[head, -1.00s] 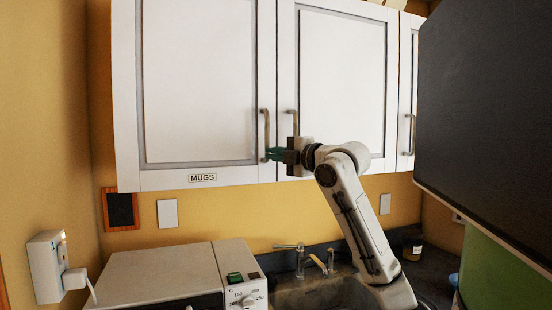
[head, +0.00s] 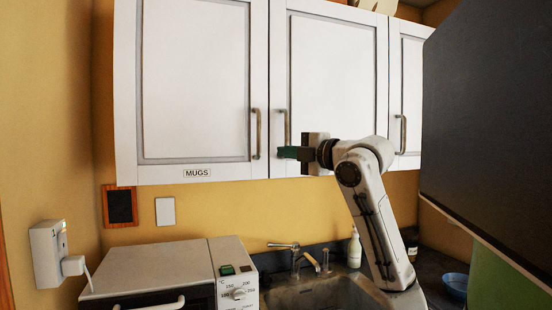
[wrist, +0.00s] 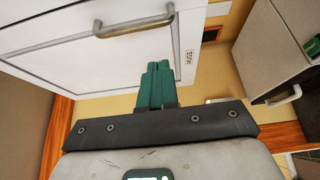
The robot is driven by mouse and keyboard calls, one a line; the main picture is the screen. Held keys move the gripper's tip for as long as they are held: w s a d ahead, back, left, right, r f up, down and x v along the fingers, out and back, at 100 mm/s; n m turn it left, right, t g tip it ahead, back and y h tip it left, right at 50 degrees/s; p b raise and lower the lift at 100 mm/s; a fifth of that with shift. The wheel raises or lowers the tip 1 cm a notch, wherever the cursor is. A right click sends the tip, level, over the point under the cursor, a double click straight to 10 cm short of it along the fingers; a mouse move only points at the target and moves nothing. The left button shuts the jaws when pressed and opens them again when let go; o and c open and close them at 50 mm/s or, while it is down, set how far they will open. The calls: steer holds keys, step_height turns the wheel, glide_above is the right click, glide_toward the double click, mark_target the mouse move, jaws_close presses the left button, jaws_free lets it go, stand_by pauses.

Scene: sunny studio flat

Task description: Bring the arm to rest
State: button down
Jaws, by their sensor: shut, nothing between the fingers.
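My gripper (head: 284,152) is in front of the white wall cabinets, near the lower part of the middle door, with its fingers pointing left. Its green fingers (wrist: 154,84) are together and hold nothing. The arm is raised and stretched out over the sink area. The cabinet door labelled MUGS (head: 196,85) is shut, and its handle (head: 255,134) is a little left of the fingertips. The handle also shows in the wrist view (wrist: 134,24), apart from the fingers.
An oven (head: 150,268) stands on the counter at the lower left, beside the sink (head: 322,295) and tap (head: 294,258). A large dark panel (head: 490,110) fills the right side. A plugged socket (head: 48,252) is on the left wall. A blue bowl (head: 455,286) sits at the right.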

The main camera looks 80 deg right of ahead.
steer(key=shift+b+v, duration=0.45)
steer(key=shift+v, duration=1.45)
steer(key=shift+s+d, duration=0.1)
steer(key=shift+d, duration=0.05)
